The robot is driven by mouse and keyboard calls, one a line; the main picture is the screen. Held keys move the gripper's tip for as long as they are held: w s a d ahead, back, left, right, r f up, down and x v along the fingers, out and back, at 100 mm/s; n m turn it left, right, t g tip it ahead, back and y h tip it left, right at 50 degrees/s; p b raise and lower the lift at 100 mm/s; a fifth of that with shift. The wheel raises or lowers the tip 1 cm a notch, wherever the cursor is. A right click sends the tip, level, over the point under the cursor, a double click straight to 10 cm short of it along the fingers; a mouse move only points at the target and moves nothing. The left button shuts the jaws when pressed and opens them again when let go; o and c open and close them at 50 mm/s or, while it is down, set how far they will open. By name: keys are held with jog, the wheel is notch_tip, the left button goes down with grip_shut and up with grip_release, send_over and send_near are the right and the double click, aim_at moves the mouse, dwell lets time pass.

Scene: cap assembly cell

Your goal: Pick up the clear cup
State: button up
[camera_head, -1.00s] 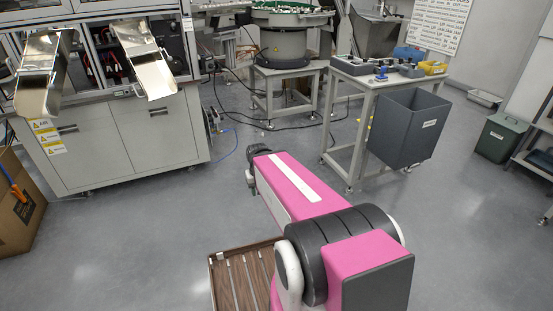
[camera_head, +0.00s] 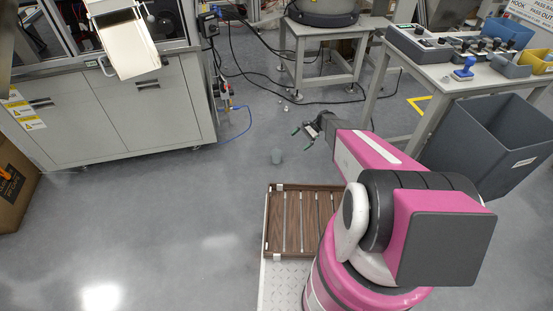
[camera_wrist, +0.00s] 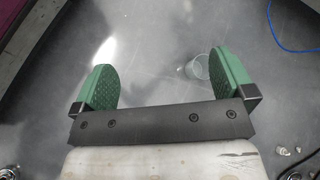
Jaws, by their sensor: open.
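A small clear cup (camera_head: 277,156) stands on the grey floor. It also shows in the wrist view as a clear cup (camera_wrist: 197,68), where the right green finger hides part of it. My gripper (camera_head: 301,140) is open and empty, with its green fingers a little to the upper right of the cup in the head view. In the wrist view my gripper (camera_wrist: 163,68) has its fingers spread wide, and the cup is nearer to the right finger. I cannot tell whether that finger touches it.
A brown slatted tray (camera_head: 268,222) lies below the cup in the head view. Small pale pieces (camera_head: 285,110) lie on the floor. A blue cable (camera_head: 240,136), a cabinet (camera_head: 160,105) and a grey bin (camera_head: 500,145) are around. The floor at lower left is clear.

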jog(key=w+a+f+m+y, duration=0.1)
jog(key=w+f+m+y, duration=0.2)
jog(key=w+f, duration=0.6)
jog(key=m+y, duration=0.4)
jog(key=y, duration=0.1)
send_near(278, 153)
jog(key=r, duration=0.1)
jog(key=s+r, duration=0.2)
jog(key=shift+d+r, duration=0.15)
jog(key=shift+d, duration=0.15)
jog(key=shift+w+a, duration=0.1)
jog(key=x, duration=1)
jog(key=shift+s+a+f, duration=0.2)
jog(key=shift+s, duration=0.3)
jog(key=c, duration=0.9)
